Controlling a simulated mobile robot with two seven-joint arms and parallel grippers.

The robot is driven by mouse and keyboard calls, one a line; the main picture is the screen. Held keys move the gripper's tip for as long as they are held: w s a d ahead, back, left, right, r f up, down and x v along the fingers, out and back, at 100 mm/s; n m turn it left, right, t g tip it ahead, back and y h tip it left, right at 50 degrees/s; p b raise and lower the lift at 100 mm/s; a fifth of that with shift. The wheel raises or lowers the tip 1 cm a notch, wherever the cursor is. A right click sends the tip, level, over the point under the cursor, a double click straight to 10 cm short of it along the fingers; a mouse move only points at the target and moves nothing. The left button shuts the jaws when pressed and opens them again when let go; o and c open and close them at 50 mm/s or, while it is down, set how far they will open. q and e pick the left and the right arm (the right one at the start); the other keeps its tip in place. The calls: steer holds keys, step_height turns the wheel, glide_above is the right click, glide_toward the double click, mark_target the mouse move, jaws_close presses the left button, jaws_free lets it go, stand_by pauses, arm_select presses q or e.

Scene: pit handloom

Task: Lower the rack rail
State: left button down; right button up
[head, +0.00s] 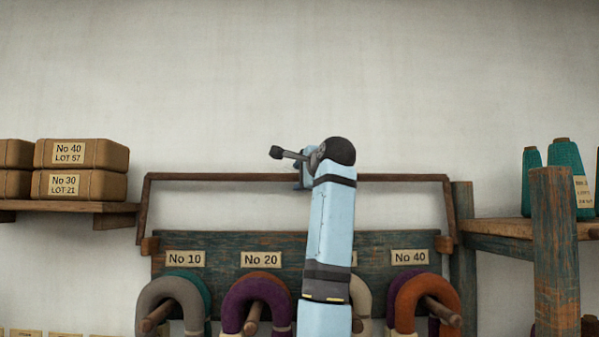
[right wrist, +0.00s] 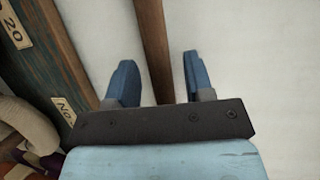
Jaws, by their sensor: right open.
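The rack rail (head: 230,177) is a thin brown wooden bar running level above the blue-green rack board (head: 230,242), with a side arm down to the board at each end. My right gripper (head: 304,174) is up at the middle of the rail, partly hidden behind my own blue arm. In the right wrist view, my right gripper (right wrist: 157,62) is open, with the rail (right wrist: 153,40) passing between its two blue fingers. Gaps show on both sides of the rail, so the fingers look apart from it. My left gripper is not in view.
Grey, purple, cream and orange yarn hanks (head: 172,297) hang on pegs below number labels. A shelf (head: 75,207) with brown boxes (head: 82,153) is at left. A wooden stand (head: 555,250) with teal cones (head: 566,170) is at right. The wall above is clear.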

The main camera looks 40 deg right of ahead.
steer(key=shift+w+d, duration=0.15)
steer(key=shift+w, duration=0.35)
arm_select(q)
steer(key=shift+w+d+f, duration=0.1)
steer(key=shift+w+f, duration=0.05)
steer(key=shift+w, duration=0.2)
arm_select(e)
steer(key=shift+w+f, duration=0.15)
jaws_close()
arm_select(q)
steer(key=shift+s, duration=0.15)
